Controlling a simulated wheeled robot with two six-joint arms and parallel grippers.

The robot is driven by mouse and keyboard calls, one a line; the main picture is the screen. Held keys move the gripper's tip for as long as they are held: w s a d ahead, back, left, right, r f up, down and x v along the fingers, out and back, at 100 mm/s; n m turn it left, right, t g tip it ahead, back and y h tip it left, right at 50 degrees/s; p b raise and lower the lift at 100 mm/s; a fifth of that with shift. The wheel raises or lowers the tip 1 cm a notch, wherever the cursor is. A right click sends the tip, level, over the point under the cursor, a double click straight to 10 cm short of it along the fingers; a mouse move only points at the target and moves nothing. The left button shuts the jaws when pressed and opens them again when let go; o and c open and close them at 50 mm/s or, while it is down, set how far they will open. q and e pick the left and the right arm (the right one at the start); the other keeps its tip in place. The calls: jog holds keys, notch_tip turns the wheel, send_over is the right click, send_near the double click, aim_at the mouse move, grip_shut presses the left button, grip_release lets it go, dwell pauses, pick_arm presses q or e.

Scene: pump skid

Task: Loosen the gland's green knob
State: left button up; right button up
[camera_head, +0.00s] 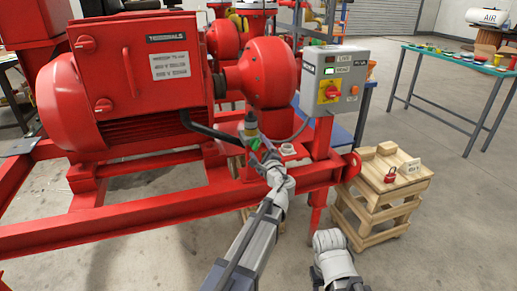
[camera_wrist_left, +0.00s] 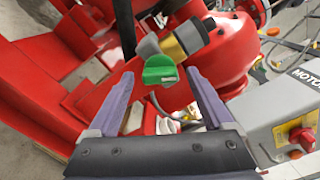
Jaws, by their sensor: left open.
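The green knob (camera_head: 254,142) sits on the gland on the red pump skid, beside the round red pump housing. In the left wrist view the green knob (camera_wrist_left: 160,70) shows up close, next to a brass-coloured collar (camera_wrist_left: 191,36) and a grey metal body. My left gripper (camera_head: 265,154) is at the knob in the head view, partly hiding the fittings there. In the left wrist view the left gripper (camera_wrist_left: 161,82) is open, with its purple-grey fingers on either side of the knob and a visible gap to each.
A grey control box (camera_head: 342,78) with a red knob stands right of the gland. A black hose (camera_head: 215,133) runs close to the gland's left. A wooden crate (camera_head: 385,195) carries a red padlock (camera_head: 390,175). The floor at right is clear before a green-topped table (camera_head: 463,60).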

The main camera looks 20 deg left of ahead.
pick_arm(q)
jog(key=shift+w+a, duration=0.15)
jog(key=shift+w, duration=0.05)
grip_shut()
dwell(0.6)
